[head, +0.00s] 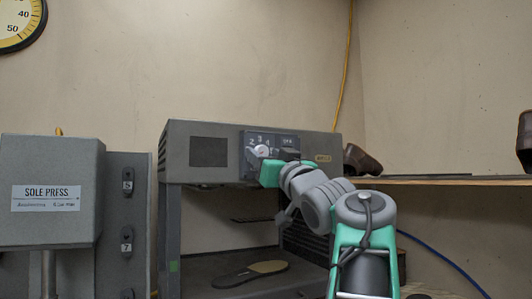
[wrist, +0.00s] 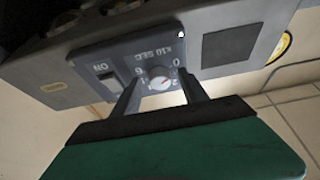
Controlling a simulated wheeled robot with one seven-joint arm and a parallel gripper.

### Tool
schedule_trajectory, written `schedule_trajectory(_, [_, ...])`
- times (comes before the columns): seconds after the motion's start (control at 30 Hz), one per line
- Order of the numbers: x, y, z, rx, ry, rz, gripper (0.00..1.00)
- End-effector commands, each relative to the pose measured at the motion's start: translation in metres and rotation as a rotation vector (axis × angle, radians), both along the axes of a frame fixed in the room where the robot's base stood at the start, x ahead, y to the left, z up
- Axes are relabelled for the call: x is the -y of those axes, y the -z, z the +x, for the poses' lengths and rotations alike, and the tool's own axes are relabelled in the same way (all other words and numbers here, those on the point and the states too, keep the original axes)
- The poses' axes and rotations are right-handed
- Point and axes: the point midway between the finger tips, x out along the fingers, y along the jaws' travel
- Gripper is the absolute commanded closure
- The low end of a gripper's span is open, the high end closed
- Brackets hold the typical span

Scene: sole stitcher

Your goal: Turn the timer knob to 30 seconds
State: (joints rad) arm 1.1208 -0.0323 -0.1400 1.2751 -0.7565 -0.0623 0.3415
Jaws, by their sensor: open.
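The timer knob (wrist: 160,74) is a small white dial with a red mark, on a dark panel (wrist: 118,58) labelled "x10 SEC". In the wrist view the panel appears upside down. The number the red mark points to cannot be told. My gripper (wrist: 159,82) is open, with one dark finger on each side of the knob; contact cannot be told. In the head view the white knob (head: 262,151) shows just above my green gripper (head: 268,168), on the panel (head: 287,143) at the front of the grey machine (head: 200,130). My gripper hides part of the panel.
An ON switch (wrist: 103,69) sits beside the dial. The sole press (head: 50,170) stands at the left. A shelf (head: 440,181) with brown shoes (head: 360,160) is at the right. A sole (head: 250,273) lies on the surface under the machine's head.

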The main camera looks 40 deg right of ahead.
Motion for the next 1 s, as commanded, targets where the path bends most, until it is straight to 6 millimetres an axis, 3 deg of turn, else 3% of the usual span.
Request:
schedule_trajectory(0.07, [0.0,0.0004,-0.0003,0.0,0.0,0.0,0.49])
schedule_trajectory(0.7, [-0.0001,0.0004,-0.0006,0.0,0.001,0.0,1.0])
schedule_trajectory(1.0, [-0.0004,0.0005,-0.0005,0.002,0.0,0.008,1.0])
